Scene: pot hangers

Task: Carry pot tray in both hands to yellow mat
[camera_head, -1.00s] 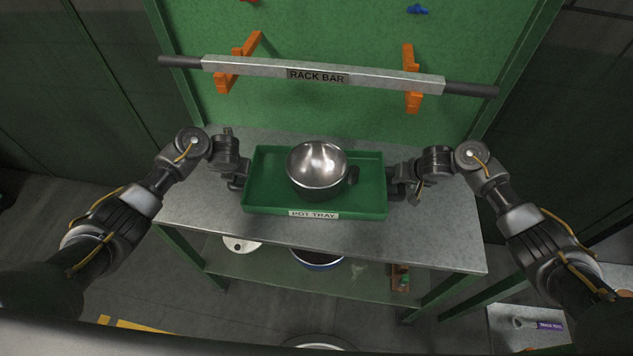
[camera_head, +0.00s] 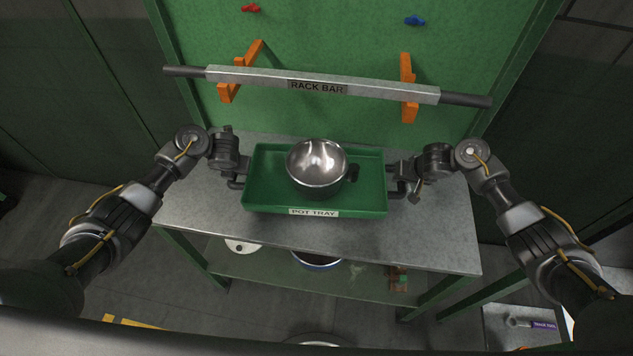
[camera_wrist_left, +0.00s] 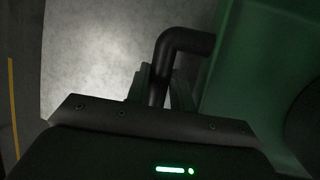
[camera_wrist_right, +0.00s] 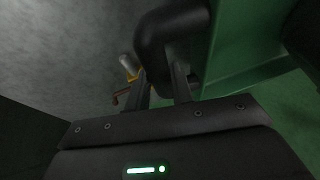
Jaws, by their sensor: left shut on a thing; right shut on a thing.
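The green pot tray (camera_head: 262,205) is in front of me, over the grey bench top, with a shiny metal pot (camera_head: 317,165) in it. The pot's dark handle points right. My left gripper (camera_head: 238,170) is shut on the tray's black left handle, which shows between the fingers in the left wrist view (camera_wrist_left: 161,75). My right gripper (camera_head: 398,175) is shut on the right handle, which shows in the right wrist view (camera_wrist_right: 168,40). I cannot tell how large the gap under the tray is. A yellow strip (camera_head: 130,322) lies on the floor at the lower left; whether it is the mat is unclear.
The rack bar (camera_head: 380,92) rests on orange brackets on the green wall behind the tray. Another low surface (camera_head: 520,328) stands at lower right.

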